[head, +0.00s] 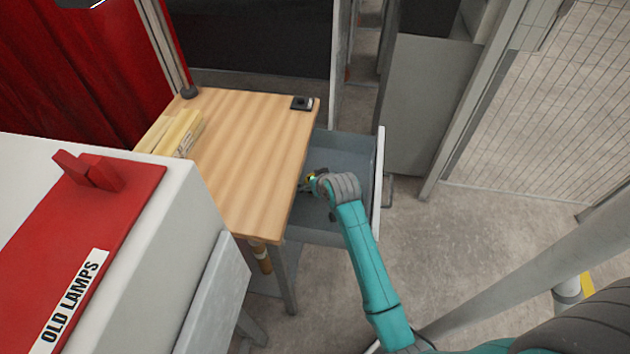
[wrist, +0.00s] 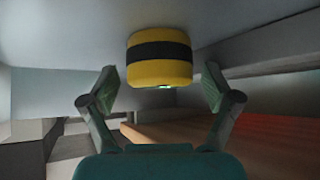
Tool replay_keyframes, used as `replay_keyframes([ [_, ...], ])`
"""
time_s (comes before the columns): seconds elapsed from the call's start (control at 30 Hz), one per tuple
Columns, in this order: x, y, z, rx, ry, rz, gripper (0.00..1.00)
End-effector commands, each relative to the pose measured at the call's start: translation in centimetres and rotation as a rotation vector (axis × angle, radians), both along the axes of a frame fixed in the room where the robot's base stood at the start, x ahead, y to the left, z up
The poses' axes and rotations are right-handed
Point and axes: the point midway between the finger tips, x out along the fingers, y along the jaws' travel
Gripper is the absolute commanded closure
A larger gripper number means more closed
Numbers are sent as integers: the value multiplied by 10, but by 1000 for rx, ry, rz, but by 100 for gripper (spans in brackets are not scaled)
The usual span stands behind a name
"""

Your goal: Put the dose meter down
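The dose meter (wrist: 159,60) is a yellow block with a black band and a small green light. In the wrist view it is between my gripper's fingers (wrist: 160,88), with a gap on each side. My gripper is open. It appears to touch or nearly touch the grey surface at the top of the wrist view. In the head view my gripper (head: 313,182) is inside the open grey drawer (head: 345,145), near the table's right edge. The dose meter is mostly hidden there by my gripper and wrist.
The wooden table (head: 245,150) holds pale yellow folders (head: 170,133) and a small black device (head: 301,103). The drawer front (head: 379,180) stands right of my gripper. A white cabinet with a red "OLD LAMPS" panel (head: 100,230) is at left. Floor is clear at right.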

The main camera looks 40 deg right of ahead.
Motion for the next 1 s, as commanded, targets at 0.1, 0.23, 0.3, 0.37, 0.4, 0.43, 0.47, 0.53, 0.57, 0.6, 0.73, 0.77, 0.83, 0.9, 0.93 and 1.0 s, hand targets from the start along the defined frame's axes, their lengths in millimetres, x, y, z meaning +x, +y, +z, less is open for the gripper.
replay_keyframes([
  [0.1, 0, 0, 0, 0, 0, 0, 12],
  [0.23, 0, 0, 2, 0, 0, 0, 12],
  [0.3, -3, 1, 6, 0, 0, 0, 12],
  [0.37, -8, 3, 11, 0, -1, 0, 12],
  [0.4, -13, 4, 15, 0, 0, 0, 12],
  [0.43, -16, 5, 19, 0, -1, 0, 12],
  [0.47, -20, 6, 23, 0, -1, 0, 12],
  [0.53, -29, 9, 33, -1, -2, 0, 12],
  [0.57, -34, 11, 37, 0, -1, 0, 12],
  [0.6, -39, 13, 43, 0, -1, 0, 12],
  [0.73, -56, 18, 61, 0, -1, -1, 12],
  [0.77, -60, 19, 65, 0, -1, -1, 12],
  [0.83, -66, 22, 72, 0, -1, 0, 12],
  [0.9, -72, 24, 78, 0, -1, -1, 12],
  [0.93, -74, 24, 80, 0, -1, 0, 12],
  [1.0, -78, 26, 84, 0, 0, 0, 12],
])
